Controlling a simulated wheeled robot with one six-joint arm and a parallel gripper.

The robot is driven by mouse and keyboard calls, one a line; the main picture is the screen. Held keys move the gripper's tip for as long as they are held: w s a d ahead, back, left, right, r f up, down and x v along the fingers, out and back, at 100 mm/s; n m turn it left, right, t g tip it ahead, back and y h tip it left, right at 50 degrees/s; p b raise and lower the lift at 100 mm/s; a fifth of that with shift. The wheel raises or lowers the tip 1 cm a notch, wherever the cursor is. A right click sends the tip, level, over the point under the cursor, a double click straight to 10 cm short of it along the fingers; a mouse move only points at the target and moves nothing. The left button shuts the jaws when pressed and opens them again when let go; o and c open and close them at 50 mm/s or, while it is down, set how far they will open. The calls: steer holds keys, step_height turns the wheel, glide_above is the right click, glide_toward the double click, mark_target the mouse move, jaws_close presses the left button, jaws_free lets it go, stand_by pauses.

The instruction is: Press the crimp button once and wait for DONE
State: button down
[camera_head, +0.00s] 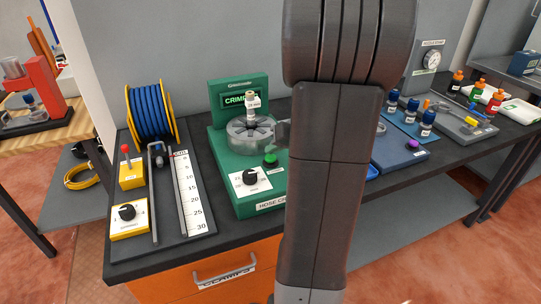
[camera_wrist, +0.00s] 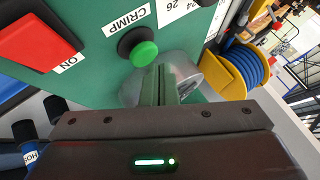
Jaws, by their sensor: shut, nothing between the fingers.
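The green hose crimper (camera_head: 222,150) stands on the dark bench in the head view. Its display (camera_head: 236,100) shows green letters that begin "CRIM"; the rest is hidden by a fitting (camera_head: 252,100) upright in the round crimp head (camera_head: 248,134). The green crimp button (camera_head: 270,160) is on the front right of the crimper. In the wrist view the green button (camera_wrist: 143,54) has a black collar and a "CRIMP" label beside it. My gripper (camera_wrist: 164,72) is shut and empty, its fingertips close to the button in the picture; I cannot tell whether they touch. My arm hides the crimper's right side in the head view.
A black dial (camera_head: 250,178) sits left of the button. A red switch marked "ON" (camera_wrist: 38,36) shows in the wrist view. A blue hose reel (camera_head: 152,112) and a length scale (camera_head: 190,195) stand left of the crimper. Blue-capped bottles (camera_head: 410,108) stand to the right.

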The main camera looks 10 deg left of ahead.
mark_target(274, 159)
steer(key=shift+r, duration=0.3)
steer(key=shift+r+p, duration=1.45)
steer(key=shift+r, duration=1.1)
steer(key=shift+f, duration=0.1)
